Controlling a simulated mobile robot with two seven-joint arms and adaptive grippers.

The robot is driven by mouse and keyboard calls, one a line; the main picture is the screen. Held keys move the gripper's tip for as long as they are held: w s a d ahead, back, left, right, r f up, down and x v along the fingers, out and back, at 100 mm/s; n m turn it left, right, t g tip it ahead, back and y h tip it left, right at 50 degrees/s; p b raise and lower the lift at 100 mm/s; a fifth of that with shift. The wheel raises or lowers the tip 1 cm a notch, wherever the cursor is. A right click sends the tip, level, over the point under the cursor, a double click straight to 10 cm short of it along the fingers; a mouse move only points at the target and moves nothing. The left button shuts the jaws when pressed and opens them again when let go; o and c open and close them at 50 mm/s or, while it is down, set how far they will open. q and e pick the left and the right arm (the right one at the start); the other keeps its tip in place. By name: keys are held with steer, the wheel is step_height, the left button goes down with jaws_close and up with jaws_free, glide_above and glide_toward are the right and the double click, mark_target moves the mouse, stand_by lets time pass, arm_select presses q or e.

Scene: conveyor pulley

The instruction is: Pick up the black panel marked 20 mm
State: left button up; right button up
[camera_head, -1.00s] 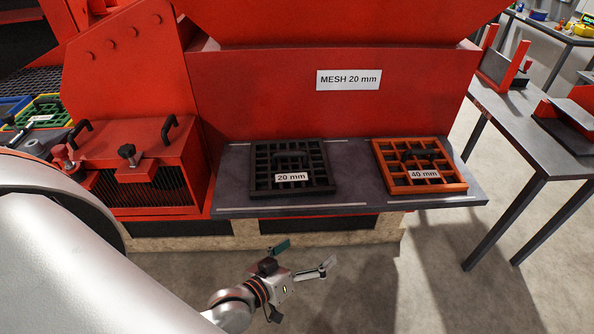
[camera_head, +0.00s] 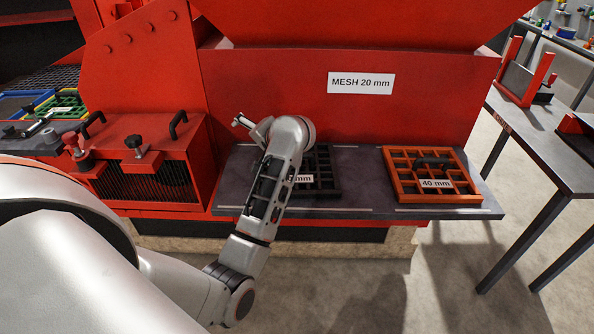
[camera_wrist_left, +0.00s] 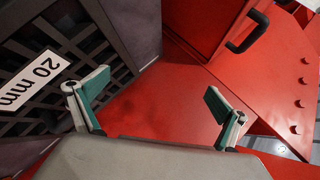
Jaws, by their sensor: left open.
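The black panel marked 20 mm (camera_head: 322,172) is a dark grid lying on the grey shelf (camera_head: 352,195) under the MESH 20 mm sign. My left forearm covers its left part and some of its label. In the left wrist view the panel (camera_wrist_left: 98,45) fills the left side, with its white 20 mm label tilted. My left gripper (camera_head: 249,124) is at the shelf's back left, beyond the panel's left side. Its green-padded fingers (camera_wrist_left: 155,97) are apart and empty, beside the panel with red housing behind them. My right gripper is not in view.
An orange panel marked 40 mm (camera_head: 432,176) lies to the right on the same shelf. The red machine wall (camera_head: 420,100) rises behind the shelf. A red box with black handles (camera_head: 150,165) stands left. A grey table (camera_head: 535,125) is at the right.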

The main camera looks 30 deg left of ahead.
arm_select(q)
steer(key=w+d+n+h, duration=0.1)
steer(key=d+n+h, duration=0.1)
steer(key=d, duration=0.1)
steer(key=w+d+n+h, duration=0.2)
steer(key=d, duration=0.2)
steer(key=w+d+f+n+h, duration=0.1)
steer(key=w+d+n+h, duration=0.1)
steer(key=d+h, duration=0.1)
steer(key=shift+w+d+t+b, duration=0.2)
steer(key=shift+d+t+b, duration=0.1)
steer(key=shift+d+t, duration=0.15)
steer(key=shift+w+d+f, duration=0.1)
steer(key=shift+d, duration=0.15)
steer(key=shift+b+x, duration=0.3)
steer(key=shift+x, duration=0.65)
steer(key=x, duration=0.5)
steer(key=shift+a, duration=0.35)
steer(key=shift+w+f+b, duration=0.15)
steer(key=shift+b, duration=0.15)
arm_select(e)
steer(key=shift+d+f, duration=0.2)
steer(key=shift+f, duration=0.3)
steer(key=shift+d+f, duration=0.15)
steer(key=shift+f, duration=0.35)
arm_select(q)
steer(key=c, duration=1.9)
steer(key=shift+a, duration=0.1)
steer(key=shift+c, duration=0.9)
